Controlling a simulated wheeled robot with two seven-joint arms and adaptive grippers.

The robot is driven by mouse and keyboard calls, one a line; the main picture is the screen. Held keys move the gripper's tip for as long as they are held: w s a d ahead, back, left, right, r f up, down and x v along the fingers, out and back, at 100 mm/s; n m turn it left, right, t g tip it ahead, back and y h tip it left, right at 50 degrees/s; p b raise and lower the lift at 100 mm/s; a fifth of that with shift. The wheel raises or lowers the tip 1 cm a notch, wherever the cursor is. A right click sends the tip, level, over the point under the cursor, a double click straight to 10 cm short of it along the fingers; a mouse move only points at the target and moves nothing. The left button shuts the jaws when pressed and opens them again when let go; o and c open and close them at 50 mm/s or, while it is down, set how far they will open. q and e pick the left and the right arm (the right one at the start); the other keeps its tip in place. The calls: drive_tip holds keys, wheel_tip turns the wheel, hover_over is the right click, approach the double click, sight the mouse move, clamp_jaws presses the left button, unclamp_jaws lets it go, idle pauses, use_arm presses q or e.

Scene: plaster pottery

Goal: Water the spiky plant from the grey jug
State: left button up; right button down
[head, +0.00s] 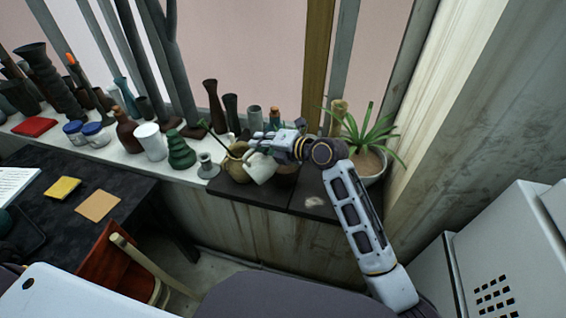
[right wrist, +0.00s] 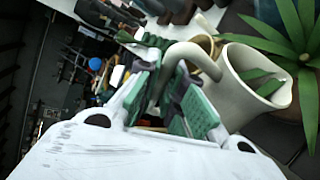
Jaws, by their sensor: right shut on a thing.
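The grey jug (head: 260,168) is off-white and hangs from my right gripper (head: 262,143), a little tilted, over the dark ledge and beside a tan round pot. In the right wrist view my right gripper (right wrist: 178,92) is shut on the handle of the jug (right wrist: 238,92). Green leaf-like shapes show at its mouth; I cannot tell if they are inside. The spiky plant (head: 372,134) stands in a pale round pot (head: 372,167) to the right, behind my right forearm. The plant (right wrist: 296,42) also shows at the upper right of the right wrist view. My left gripper is out of view.
A tan pot (head: 236,162) with a stem stands just left of the jug. Several vases and a green ribbed vase (head: 180,150) crowd the white sill further left. A white box (head: 515,255) stands at lower right. The dark ledge (head: 312,203) has some bare room in front.

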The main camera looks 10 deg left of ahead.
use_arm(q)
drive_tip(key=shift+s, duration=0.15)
use_arm(e)
drive_tip(key=shift+s+a+r, duration=0.15)
drive_tip(key=shift+s+a, duration=0.2)
drive_tip(key=shift+s+a+r, duration=0.1)
drive_tip(key=shift+a, duration=0.05)
drive_tip(key=shift+r+p, duration=0.15)
drive_tip(key=shift+p, duration=0.3)
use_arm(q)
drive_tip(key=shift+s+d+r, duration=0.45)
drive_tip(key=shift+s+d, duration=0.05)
use_arm(e)
drive_tip(key=shift+m, duration=0.3)
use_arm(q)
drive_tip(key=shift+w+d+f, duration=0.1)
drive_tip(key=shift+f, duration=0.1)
use_arm(e)
drive_tip(key=shift+r+y, duration=0.1)
drive_tip(key=shift+y, duration=0.2)
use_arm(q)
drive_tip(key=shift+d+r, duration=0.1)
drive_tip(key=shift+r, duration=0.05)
